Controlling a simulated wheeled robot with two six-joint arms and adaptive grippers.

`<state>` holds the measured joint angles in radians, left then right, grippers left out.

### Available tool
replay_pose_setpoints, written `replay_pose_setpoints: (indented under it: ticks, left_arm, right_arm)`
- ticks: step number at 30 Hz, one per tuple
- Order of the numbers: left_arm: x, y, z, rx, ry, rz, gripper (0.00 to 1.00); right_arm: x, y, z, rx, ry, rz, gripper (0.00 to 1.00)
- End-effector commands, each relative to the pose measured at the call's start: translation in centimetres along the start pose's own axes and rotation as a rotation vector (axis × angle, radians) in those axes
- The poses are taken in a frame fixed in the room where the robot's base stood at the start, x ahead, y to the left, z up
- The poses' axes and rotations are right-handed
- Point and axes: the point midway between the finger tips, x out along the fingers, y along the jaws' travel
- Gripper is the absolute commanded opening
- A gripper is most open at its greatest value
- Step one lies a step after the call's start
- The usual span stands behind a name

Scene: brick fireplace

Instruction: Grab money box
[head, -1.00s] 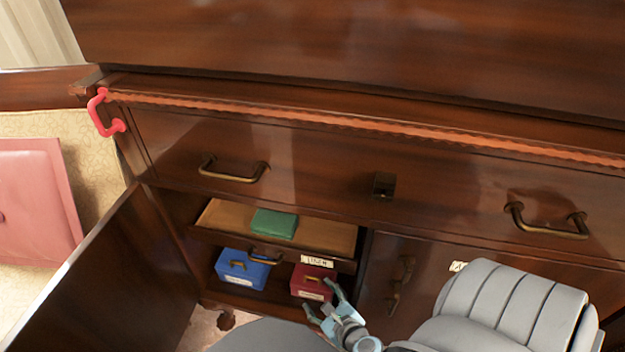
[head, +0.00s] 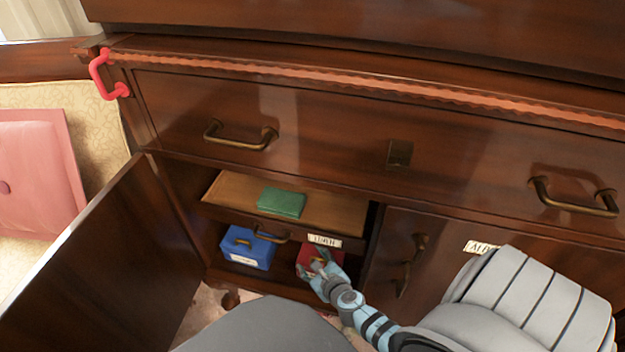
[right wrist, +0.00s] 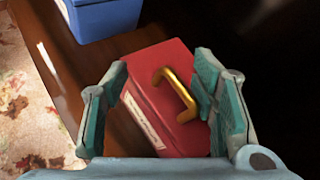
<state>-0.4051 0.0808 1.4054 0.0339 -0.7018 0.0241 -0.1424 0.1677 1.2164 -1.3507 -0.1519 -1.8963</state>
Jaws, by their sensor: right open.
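A red box (head: 308,255) with a label on its front sits on the lower shelf of the open cabinet, partly hidden by my right gripper (head: 322,268). In the right wrist view the red box (right wrist: 160,110) has a gold handle (right wrist: 181,95) on its lid. My right gripper (right wrist: 163,100) is open there, with one finger on each side of the handle in the picture. I cannot tell whether the fingers touch the box. A blue box (head: 246,248) with a handle and label stands left of the red one, also in the wrist view (right wrist: 103,17). My left gripper is not in view.
A pulled-out drawer (head: 330,213) with a green item (head: 282,203) in it hangs over the boxes. The open cabinet door (head: 110,260) stands at the left. A closed door with handles is at the right.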

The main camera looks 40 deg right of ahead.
Motion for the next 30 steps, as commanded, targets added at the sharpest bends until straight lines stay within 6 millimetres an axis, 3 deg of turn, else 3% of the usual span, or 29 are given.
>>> replay_pose_setpoints:
  ticks: [1, 9, 22, 30]
  left_arm:
    - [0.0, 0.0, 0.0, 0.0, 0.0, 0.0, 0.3]
    - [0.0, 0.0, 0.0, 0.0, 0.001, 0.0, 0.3]
    - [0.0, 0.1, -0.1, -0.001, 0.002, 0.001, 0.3]
    - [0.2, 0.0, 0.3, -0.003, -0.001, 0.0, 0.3]
  right_arm:
    - [0.0, 0.0, 0.0, 0.001, 0.0, 0.001, 0.4]
    - [0.0, 0.1, -0.1, 0.001, 0.001, 0.001, 0.0]
    - [-0.2, 0.3, -0.4, 0.003, 0.007, 0.003, 0.0]
    - [-1.4, 2.0, -0.6, 0.009, 0.013, 0.003, 0.0]
